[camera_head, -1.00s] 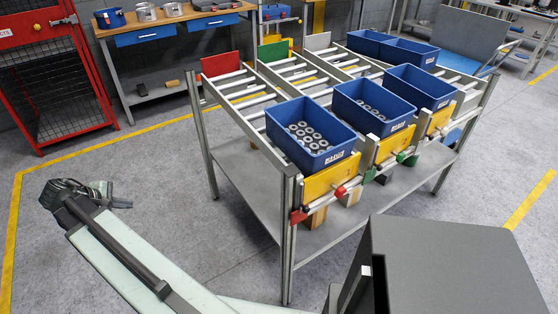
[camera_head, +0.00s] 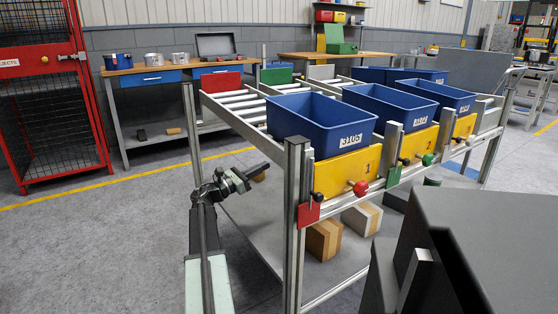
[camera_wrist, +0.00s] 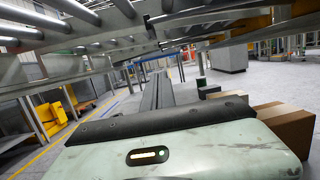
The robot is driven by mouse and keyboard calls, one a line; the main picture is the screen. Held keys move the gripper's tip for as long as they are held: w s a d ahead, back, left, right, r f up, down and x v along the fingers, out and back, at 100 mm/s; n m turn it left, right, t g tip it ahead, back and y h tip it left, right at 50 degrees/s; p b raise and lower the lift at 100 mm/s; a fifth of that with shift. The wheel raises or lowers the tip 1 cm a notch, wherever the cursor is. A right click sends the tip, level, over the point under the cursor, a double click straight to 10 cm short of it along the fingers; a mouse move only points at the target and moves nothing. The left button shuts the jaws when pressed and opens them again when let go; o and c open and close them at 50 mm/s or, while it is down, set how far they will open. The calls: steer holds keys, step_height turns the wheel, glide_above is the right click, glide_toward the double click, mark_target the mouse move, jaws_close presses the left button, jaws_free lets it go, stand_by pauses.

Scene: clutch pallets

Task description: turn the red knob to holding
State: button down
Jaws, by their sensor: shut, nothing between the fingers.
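The red knob (camera_head: 360,188) is a round ball on the front of the yellow plate (camera_head: 346,169) of the nearest rack lane, below the first blue bin (camera_head: 320,124). A red plate (camera_head: 308,213) with a black-tipped lever (camera_head: 317,197) sits left of it on the corner post. My gripper (camera_head: 258,169) is left of the rack's front post, apart from the red knob, and looks shut and empty. In the wrist view, the dark fingers (camera_wrist: 157,90) point away beneath rack rails. The red knob cannot be made out there. Any position markings are too small to read.
The rack's metal front post (camera_head: 294,220) stands between my gripper and the knob in the head view. A green knob (camera_head: 427,160) is on the middle lane. Cardboard boxes (camera_head: 325,240) stand on the lower shelf. Open floor (camera_head: 110,240) lies to the left.

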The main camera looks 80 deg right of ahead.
steer(key=s+d+r+p, duration=0.6)
steer(key=s, duration=0.1)
steer(key=shift+d+r, duration=0.25)
